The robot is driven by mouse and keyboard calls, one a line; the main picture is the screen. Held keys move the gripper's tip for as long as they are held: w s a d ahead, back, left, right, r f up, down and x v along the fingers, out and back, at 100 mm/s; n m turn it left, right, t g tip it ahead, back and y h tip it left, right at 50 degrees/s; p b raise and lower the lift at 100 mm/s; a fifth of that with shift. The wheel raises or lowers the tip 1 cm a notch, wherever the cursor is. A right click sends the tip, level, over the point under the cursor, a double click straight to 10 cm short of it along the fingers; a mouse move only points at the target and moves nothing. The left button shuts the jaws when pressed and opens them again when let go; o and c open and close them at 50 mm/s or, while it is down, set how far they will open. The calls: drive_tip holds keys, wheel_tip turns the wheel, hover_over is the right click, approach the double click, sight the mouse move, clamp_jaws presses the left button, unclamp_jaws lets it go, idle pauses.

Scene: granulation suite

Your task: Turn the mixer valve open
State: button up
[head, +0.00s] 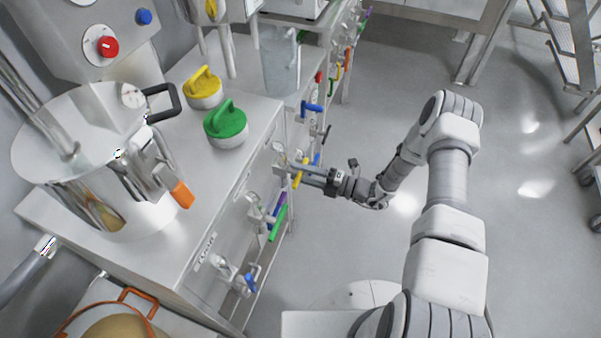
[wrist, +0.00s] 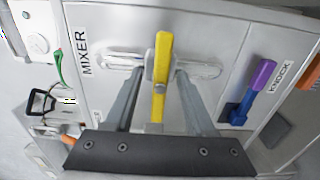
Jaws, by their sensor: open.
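The mixer valve has a yellow lever handle (wrist: 160,75) on a silver pipe body (wrist: 122,60), beside the label MIXER (wrist: 82,50) in the wrist view. The lever lies across the pipe line. In the head view the yellow lever (head: 300,174) shows on the cabinet front. My gripper (wrist: 160,80) is open, with one finger on each side of the lever. Gaps show between the fingers and the lever. In the head view my gripper (head: 290,169) reaches the cabinet front from the right.
A purple and blue handle (wrist: 250,92) by the label KNOCK (wrist: 281,77) is to the right in the wrist view. Other valves line the cabinet, including a blue-handled one (head: 251,281). Green (head: 226,121) and yellow (head: 203,87) knobs stand on top.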

clamp_jaws()
drive_tip(key=shift+n, duration=0.3)
idle(0.3)
drive_tip(key=n+b, duration=0.1)
drive_tip(key=n, duration=0.7)
drive_tip(key=shift+n, duration=0.3)
drive_tip(key=n, duration=0.4)
drive_tip(key=shift+n+b, duration=0.3)
drive_tip(key=shift+n, duration=2)
